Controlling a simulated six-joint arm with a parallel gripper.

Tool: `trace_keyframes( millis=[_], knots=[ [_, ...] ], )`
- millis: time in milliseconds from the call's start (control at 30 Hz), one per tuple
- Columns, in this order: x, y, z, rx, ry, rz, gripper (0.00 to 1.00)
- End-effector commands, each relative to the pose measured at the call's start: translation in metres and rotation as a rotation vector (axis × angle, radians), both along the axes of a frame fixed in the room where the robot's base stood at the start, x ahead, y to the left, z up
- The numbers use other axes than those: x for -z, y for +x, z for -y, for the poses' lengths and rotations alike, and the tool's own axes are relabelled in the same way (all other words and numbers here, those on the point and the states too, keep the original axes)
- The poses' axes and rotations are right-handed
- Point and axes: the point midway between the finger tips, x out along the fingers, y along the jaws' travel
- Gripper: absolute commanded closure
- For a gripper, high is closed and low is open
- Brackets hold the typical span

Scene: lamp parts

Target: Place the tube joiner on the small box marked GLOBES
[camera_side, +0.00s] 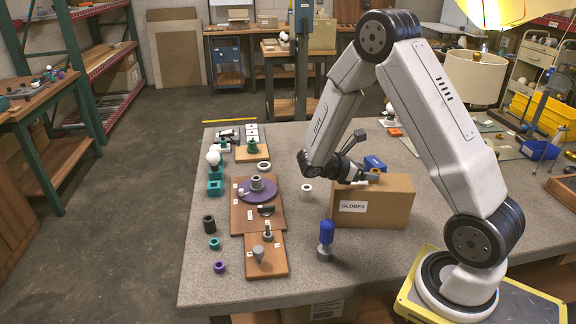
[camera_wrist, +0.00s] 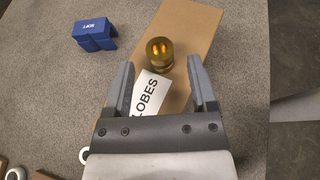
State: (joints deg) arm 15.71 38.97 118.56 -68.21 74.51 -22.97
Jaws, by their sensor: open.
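The small cardboard box marked GLOBES (camera_side: 385,208) stands on the grey bench, its label facing the side camera. A short brass-coloured cylinder, which looks like the tube joiner (camera_wrist: 159,53), is on the box top, close to the white label. A little of it shows in the side view (camera_side: 375,171). It looks upright. My gripper (camera_wrist: 159,67) is open over the box (camera_wrist: 190,30), one finger on each side of the label. The cylinder lies between and just beyond the fingertips, with gaps to both. In the side view my gripper (camera_side: 362,174) is low over the box top's left part.
A blue labelled block (camera_wrist: 95,34) lies on the bench behind the box. A blue-topped screwdriver-like tool (camera_side: 326,238) stands in front of the box's left corner. Wooden boards with a purple disc (camera_side: 258,192) and several small parts lie to the left.

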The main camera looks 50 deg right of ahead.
Motion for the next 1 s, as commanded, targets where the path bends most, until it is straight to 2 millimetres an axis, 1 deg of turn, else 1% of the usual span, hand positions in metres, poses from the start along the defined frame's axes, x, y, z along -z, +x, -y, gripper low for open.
trace_keyframes(
  millis=[100, 300, 500, 700, 1000],
  knots=[
    [-0.008, 0.010, -0.017, -0.005, 0.001, 0.003, 0.27],
    [-0.020, 0.025, -0.042, -0.004, 0.001, 0.002, 0.27],
    [-0.028, 0.034, -0.059, -0.003, 0.000, 0.002, 0.27],
    [-0.031, 0.037, -0.064, 0.000, 0.001, 0.000, 0.27],
    [-0.031, 0.037, -0.064, 0.000, 0.001, 0.000, 0.27]
  ],
)
